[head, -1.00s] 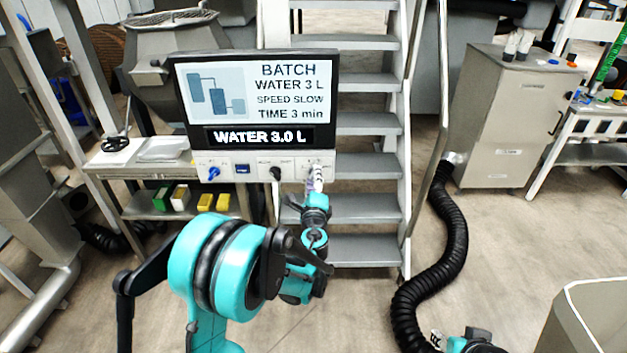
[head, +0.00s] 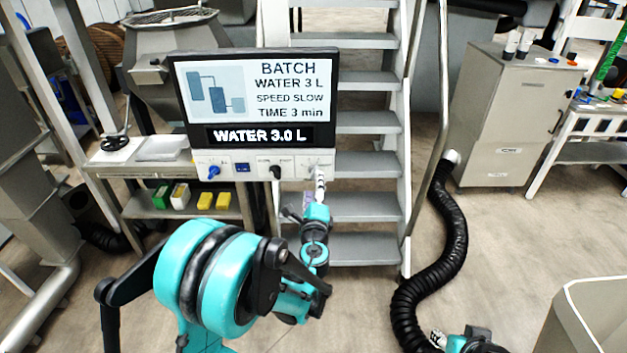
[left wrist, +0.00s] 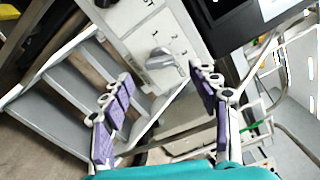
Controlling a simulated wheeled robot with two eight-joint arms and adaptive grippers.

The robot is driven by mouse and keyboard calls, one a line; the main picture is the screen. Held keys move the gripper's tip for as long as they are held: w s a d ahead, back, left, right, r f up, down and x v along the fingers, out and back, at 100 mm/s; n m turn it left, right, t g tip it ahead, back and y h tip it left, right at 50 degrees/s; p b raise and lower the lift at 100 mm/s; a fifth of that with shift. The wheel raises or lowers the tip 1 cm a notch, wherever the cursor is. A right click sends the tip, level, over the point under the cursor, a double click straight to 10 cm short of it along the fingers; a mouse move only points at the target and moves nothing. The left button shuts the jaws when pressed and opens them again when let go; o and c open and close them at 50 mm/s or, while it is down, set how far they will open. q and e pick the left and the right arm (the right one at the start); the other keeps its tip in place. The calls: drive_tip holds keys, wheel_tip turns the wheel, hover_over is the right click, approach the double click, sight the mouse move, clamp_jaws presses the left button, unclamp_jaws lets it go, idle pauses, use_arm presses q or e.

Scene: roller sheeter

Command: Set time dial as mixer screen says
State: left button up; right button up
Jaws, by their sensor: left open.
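The mixer screen (head: 256,90) reads BATCH, WATER 3 L, SPEED SLOW, TIME 3 min, with WATER 3.0 L on a display strip (head: 260,136) below. The time dial looks to be the grey knob (left wrist: 161,58) with small marks around it in the left wrist view; its exact setting is too blurred to tell. In the head view my left gripper (head: 319,186) hides most of it at the panel's right end. In the left wrist view my left gripper (left wrist: 160,74) is open, its purple-padded fingers on either side of the knob; contact is unclear. My right gripper (head: 438,339) shows only partly at the bottom edge.
Metal stairs (head: 368,160) stand behind my left gripper. A black hose (head: 450,230) lies to the right. Open floor lies between.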

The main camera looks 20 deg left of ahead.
use_arm(q)
drive_tip(key=v, duration=0.7)
drive_tip(key=shift+s, duration=0.25)
idle(0.3)
